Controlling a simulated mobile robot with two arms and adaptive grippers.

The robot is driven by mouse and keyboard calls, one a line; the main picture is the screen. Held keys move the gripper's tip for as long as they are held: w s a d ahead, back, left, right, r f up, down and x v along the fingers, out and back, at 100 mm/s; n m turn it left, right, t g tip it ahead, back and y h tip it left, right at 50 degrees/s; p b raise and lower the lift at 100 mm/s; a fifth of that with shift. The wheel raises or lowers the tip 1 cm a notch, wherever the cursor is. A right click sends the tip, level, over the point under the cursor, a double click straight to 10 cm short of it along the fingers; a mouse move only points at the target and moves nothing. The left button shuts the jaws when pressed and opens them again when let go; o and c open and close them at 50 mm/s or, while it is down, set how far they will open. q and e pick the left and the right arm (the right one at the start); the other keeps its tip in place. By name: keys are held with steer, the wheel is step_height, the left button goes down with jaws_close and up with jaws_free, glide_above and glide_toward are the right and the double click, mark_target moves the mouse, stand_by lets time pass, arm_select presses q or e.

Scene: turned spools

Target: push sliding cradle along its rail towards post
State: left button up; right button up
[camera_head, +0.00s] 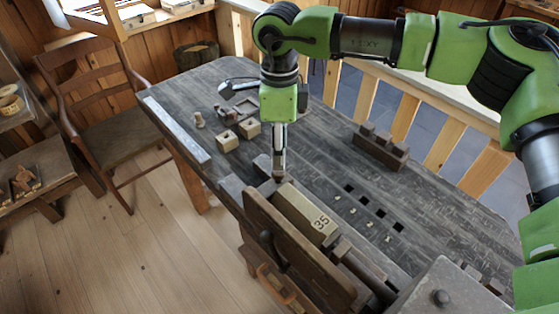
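A pale wooden block marked 35 (300,214) lies at the near edge of the workbench, behind a dark upright wooden board (292,255). I cannot tell for sure whether this block is the sliding cradle; the rail and the post are not clearly recognisable. My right gripper (279,177) comes in from the right and points down just beyond the block's far left end. Its fingers look narrow from this side, and whether they are open, shut or touching anything is unclear. My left gripper is out of view.
The workbench (325,140) holds two small drilled blocks (228,141), a turned spool (198,120), and a dark holder with pegs (380,148). A grey box with a knob (450,290) stands near right. A wooden chair (110,130) is at left. The bench's middle is fairly clear.

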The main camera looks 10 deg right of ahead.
step_height(320, 180, up, 6)
steer(key=shift+f, duration=0.1)
stand_by(0.5)
